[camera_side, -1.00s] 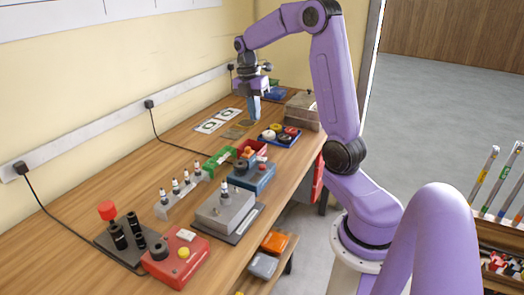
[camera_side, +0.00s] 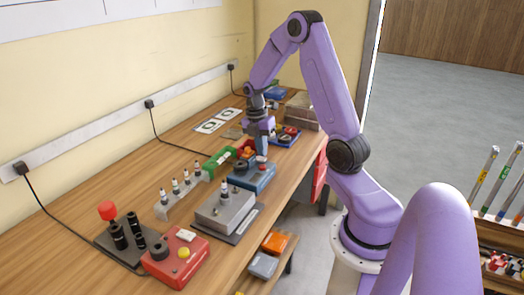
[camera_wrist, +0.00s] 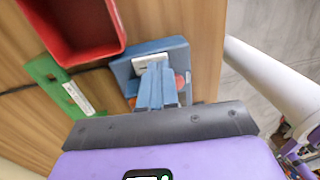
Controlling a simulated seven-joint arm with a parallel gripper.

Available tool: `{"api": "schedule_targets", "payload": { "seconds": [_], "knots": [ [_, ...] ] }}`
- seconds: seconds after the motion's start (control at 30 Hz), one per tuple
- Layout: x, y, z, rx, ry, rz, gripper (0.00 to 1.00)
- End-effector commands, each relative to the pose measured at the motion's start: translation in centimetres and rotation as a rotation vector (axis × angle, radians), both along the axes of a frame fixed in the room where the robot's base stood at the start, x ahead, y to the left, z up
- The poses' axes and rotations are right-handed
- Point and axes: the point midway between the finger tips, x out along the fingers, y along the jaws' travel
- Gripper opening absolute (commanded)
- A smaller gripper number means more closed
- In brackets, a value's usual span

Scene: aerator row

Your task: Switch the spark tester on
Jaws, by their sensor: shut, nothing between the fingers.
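A blue box-shaped device (camera_side: 252,178) with a dark knob and a red button stands on the bench; no label on it is readable. In the wrist view the blue device (camera_wrist: 178,46) shows a pale switch plate (camera_wrist: 150,57) on its top and part of a red button beside the fingers. My gripper (camera_side: 263,153) is shut and empty, pointing down over the far end of the blue device. In the wrist view my gripper (camera_wrist: 160,70) overlaps the edge of the switch plate; whether it touches cannot be told.
A red box (camera_side: 175,262) with a knob and yellow button stands at the front. A grey block (camera_side: 224,212), a rack of plugs (camera_side: 180,200) and a green holder (camera_side: 220,162) stand close by. A red bin (camera_wrist: 112,40) is beside the blue device.

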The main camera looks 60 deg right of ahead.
Motion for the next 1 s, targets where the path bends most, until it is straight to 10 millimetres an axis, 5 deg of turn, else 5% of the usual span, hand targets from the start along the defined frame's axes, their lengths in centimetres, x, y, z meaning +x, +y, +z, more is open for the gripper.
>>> {"api": "schedule_targets", "payload": {
  "seconds": [0.57,1.0],
  "knots": [
    [-0.2,0.0,-1.1,0.0,-0.006,0.0,0.0],
    [-1.1,0.1,-2.3,0.004,-0.187,-0.001,0.0]
  ]
}}
